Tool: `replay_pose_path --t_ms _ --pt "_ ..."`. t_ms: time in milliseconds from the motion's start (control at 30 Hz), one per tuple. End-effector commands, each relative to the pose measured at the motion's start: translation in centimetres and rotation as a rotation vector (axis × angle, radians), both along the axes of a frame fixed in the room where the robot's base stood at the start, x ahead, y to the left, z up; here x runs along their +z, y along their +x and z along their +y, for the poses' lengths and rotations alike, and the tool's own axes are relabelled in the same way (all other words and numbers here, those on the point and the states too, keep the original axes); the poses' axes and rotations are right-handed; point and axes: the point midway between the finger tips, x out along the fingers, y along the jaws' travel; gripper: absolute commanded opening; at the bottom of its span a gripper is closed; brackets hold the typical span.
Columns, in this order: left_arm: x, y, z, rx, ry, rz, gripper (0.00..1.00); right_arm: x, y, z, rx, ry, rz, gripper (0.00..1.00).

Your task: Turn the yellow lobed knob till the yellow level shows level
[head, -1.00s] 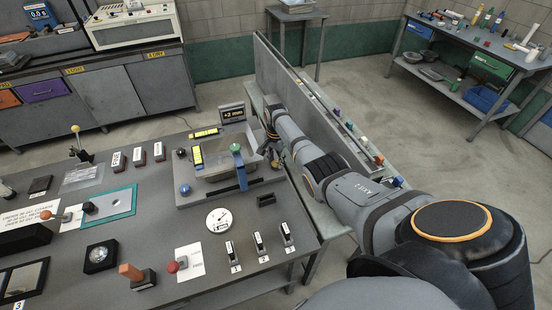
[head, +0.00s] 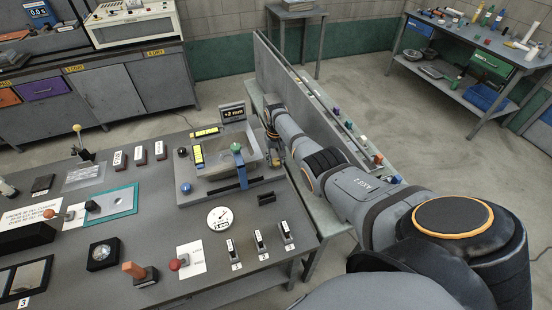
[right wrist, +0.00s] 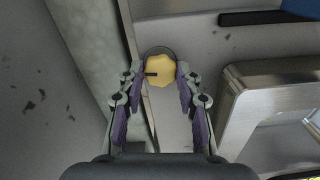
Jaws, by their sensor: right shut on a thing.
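The yellow lobed knob (right wrist: 161,72) shows in the right wrist view, with a dark mark on its left side. My right gripper (right wrist: 160,82) has a finger on each side of it and is shut on it. In the head view my right gripper (head: 274,157) is at the right end of the tray unit, and the knob itself is hard to make out there. A yellow level (head: 197,154) lies along the tray's left side and another yellow level (head: 206,132) along its back. The display (head: 233,113) behind reads about +2 mm. My left gripper is out of view.
A dial gauge (head: 221,218) and several switches stand in front. A tall grey panel (head: 300,95) runs behind my right arm.

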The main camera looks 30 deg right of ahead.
Motion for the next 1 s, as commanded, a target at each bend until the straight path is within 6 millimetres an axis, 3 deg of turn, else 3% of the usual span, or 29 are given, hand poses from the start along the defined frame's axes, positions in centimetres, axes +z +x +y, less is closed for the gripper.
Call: replay_pose_path --t_ms 300,833,867,1000 --pt "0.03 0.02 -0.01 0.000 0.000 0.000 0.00 -0.31 -0.22 0.12 0.114 0.002 0.007 0.03" --pt "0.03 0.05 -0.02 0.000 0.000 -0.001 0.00 -0.40 -0.30 0.15 0.136 0.003 0.008 0.03" --pt "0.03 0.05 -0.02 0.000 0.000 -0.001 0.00 -0.40 -0.31 0.15 0.136 0.003 0.008 0.36" --pt "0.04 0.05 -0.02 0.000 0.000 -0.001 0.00 -0.31 -0.23 0.11 0.135 0.002 0.007 0.55"
